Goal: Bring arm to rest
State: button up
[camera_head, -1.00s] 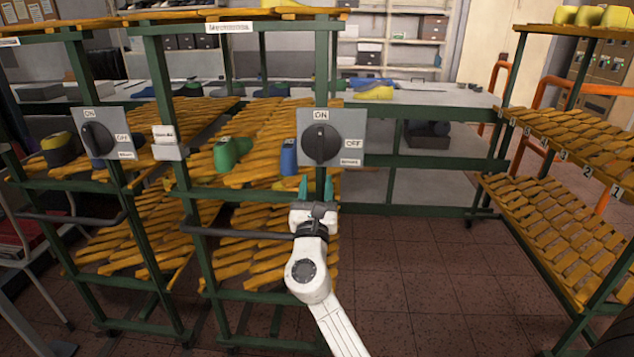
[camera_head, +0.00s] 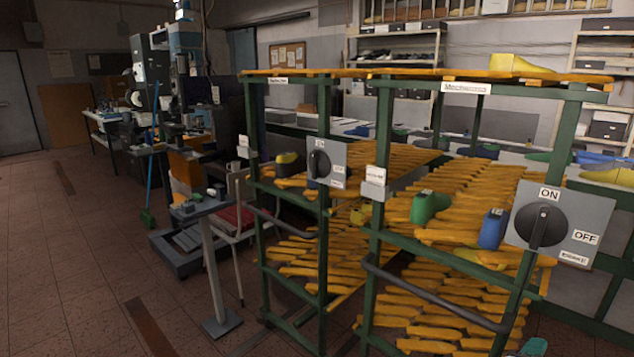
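Only a small teal fingertip part of my gripper (camera_head: 533,347) shows at the bottom edge, right of centre. The rest of my gripper and arm is out of the picture, so its opening cannot be judged. It appears below the large grey switch panel (camera_head: 590,222) with a black knob (camera_head: 541,227), marked ON and OFF. A green shoe last (camera_head: 428,207) and a blue shoe last (camera_head: 493,229) stand on the rack shelf left of that panel.
A second switch panel (camera_head: 327,163) is on the left rack (camera_head: 252,120). A black bar handle (camera_head: 430,297) crosses the right rack's front. A grey pedestal stand (camera_head: 213,265) is left of the racks. The tiled floor (camera_head: 60,260) at the left is open.

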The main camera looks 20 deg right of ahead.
jog(key=s+a+f+m+y, duration=0.45)
jog(key=a+f+y, duration=0.35)
jog(key=f, duration=0.4)
jog(key=s+a+f+m+g+y, duration=0.1)
jog(key=s+a+f+m+y, duration=0.1)
jog(key=a, duration=0.6)
jog(key=s+a+f+m+g+y, duration=0.1)
jog(key=s+a+f+y, duration=0.3)
jog(key=a, duration=0.5)
jog(key=shift+s+a+f+m+g+y, duration=0.25)
jog(key=shift+s+f+m+g+y, duration=0.15)
jog(key=shift+s+y, duration=0.4)
